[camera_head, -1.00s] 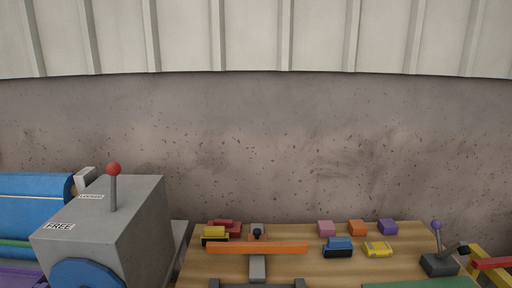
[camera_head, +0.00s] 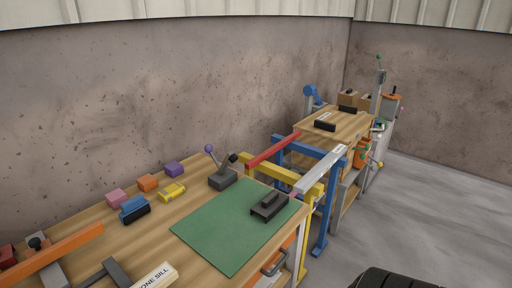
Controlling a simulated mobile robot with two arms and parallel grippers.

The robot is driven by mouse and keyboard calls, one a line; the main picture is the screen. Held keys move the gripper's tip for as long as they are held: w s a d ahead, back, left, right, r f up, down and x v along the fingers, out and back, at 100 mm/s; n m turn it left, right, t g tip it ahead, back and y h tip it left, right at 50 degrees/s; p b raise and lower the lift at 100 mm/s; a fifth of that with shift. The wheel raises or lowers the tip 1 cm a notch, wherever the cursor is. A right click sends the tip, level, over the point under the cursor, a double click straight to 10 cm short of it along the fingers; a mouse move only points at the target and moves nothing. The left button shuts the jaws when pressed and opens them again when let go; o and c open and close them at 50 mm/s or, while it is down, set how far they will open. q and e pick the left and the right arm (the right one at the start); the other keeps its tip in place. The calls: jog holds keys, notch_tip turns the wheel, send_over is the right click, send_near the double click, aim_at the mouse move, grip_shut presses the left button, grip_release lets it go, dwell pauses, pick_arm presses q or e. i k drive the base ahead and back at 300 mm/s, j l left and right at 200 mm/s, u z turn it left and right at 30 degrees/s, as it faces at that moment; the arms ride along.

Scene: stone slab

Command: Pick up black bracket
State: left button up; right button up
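A black stepped block (camera_head: 269,207), which looks like the black bracket, lies on the right part of the green mat (camera_head: 222,238) on the near wooden bench. Nothing touches it from above. Two other small black pieces, a nearer one (camera_head: 325,126) and a farther one (camera_head: 347,108), lie on the far wooden bench; their shape is too small to tell. Neither of my grippers is in view.
A grey lever block (camera_head: 222,179) with a purple knob stands behind the mat. Small colored blocks and toy cars (camera_head: 134,209) lie left of it. Red (camera_head: 273,150) and white (camera_head: 320,171) bars sit on yellow and blue frames beyond the bench. Open floor (camera_head: 432,200) lies right.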

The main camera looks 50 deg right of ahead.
aim_at(270, 205)
jog(key=z, duration=1.7)
jog(key=i+l+u, duration=0.1)
jog(key=u, duration=0.35)
jog(key=l+u, duration=0.2)
jog(key=u, duration=0.25)
jog(key=i+l+u, duration=0.1)
jog(key=l+u, duration=0.3)
jog(key=l, duration=0.55)
jog(key=l+u, duration=0.45)
jog(key=l, duration=0.55)
